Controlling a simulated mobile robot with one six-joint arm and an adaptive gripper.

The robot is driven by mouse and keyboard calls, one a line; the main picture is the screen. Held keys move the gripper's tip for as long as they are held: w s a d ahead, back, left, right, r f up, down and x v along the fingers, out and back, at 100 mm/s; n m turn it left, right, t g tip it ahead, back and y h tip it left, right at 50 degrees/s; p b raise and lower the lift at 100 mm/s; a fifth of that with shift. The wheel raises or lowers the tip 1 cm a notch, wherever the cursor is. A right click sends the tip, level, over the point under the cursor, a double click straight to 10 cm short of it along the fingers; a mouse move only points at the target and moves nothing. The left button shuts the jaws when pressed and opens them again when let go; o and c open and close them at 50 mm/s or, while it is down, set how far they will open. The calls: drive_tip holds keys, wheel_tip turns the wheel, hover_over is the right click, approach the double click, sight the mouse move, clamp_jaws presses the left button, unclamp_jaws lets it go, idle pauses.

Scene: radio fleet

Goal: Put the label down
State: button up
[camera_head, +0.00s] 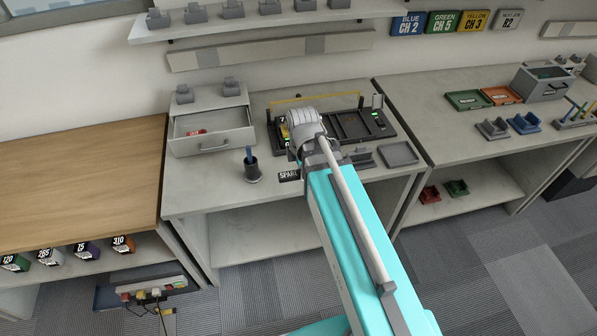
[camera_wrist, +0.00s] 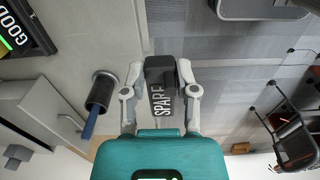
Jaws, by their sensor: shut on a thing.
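The label (camera_wrist: 160,100) is a dark piece with "SPARE" in white letters. In the head view the label (camera_head: 289,176) shows beside my wrist, near the front edge of the middle bench (camera_head: 195,196). My gripper (camera_wrist: 160,73) is shut on the label, with one finger on each side of it. In the wrist view the label appears near the bench edge, with carpet beyond. I cannot tell whether it touches the bench. In the head view my arm hides most of the gripper.
A dark cup with a blue pen (camera_head: 252,169) stands left of the label. An open drawer (camera_head: 212,137) holding a red item is behind it. A black tray (camera_head: 350,127) lies partly behind my arm. A grey tray (camera_head: 399,154) lies to the right. Bare bench lies left of the cup.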

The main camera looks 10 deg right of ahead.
drive_tip(key=shift+w, duration=0.1)
drive_tip(key=w+d+f+b, duration=0.1)
drive_tip(key=w+f+b, duration=0.2)
drive_tip(key=w, duration=0.1)
drive_tip(key=w+d+f+b, duration=0.2)
drive_tip(key=w+f+b, duration=0.1)
drive_tip(key=w, duration=0.1)
drive_tip(key=w+d+f+b, duration=0.2)
drive_tip(key=w+f+b, duration=0.1)
drive_tip(key=w, duration=0.1)
idle(0.4)
drive_tip(key=shift+w+f, duration=0.1)
drive_tip(key=shift+w+d+f+b, duration=0.1)
drive_tip(key=shift+w+f+b, duration=0.25)
drive_tip(key=shift+f+b, duration=1.55)
drive_tip(key=shift+b, duration=0.15)
drive_tip(key=shift+f, duration=0.15)
drive_tip(key=o, duration=0.9)
